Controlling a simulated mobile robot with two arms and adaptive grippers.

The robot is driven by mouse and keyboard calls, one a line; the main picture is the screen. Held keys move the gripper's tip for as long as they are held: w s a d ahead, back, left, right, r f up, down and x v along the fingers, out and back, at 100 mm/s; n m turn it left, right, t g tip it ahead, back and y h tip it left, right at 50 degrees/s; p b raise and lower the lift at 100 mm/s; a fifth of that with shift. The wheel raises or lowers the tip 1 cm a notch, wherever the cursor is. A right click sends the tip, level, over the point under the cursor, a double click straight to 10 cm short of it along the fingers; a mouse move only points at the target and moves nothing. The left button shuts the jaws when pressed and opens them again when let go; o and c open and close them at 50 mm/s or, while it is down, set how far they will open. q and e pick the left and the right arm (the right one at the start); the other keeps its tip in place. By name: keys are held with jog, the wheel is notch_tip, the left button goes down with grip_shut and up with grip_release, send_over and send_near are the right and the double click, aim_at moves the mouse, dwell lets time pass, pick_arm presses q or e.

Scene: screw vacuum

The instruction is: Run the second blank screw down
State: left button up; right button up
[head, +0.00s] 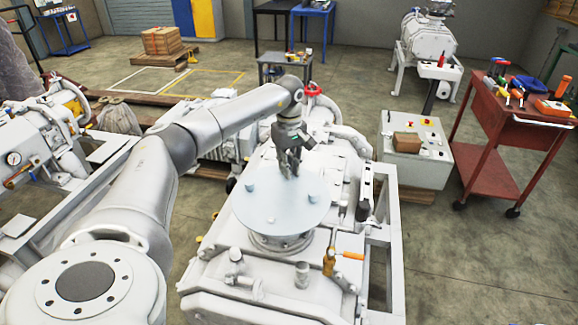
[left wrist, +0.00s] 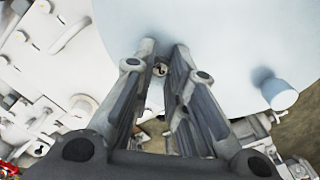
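The blank (head: 272,212) is a round pale grey disc lying flat on top of the white pump. It also fills the upper part of the left wrist view (left wrist: 225,35). One screw (head: 250,187) stands up near its left edge; a screw also stands near the disc's edge in the left wrist view (left wrist: 282,95). My left gripper (head: 289,172) points down at the disc's far edge. Its fingers (left wrist: 163,48) are a narrow gap apart. A small round fitting (left wrist: 160,69) shows in that gap; I cannot tell if it is a screw. My right gripper is out of view.
An orange-handled tool (head: 350,255) and a brass-coloured fitting (head: 329,262) sit at the pump's front right. A red valve handwheel (head: 308,88) is behind my gripper. A red tool cart (head: 540,130) stands at right beside a grey control box (head: 412,160). Floor is clear at lower right.

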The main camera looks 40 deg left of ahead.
pick_arm(q)
jog(key=o, duration=0.5)
jog(key=shift+r, duration=0.1)
notch_tip(320, 180, up, 12)
dwell(0.9)
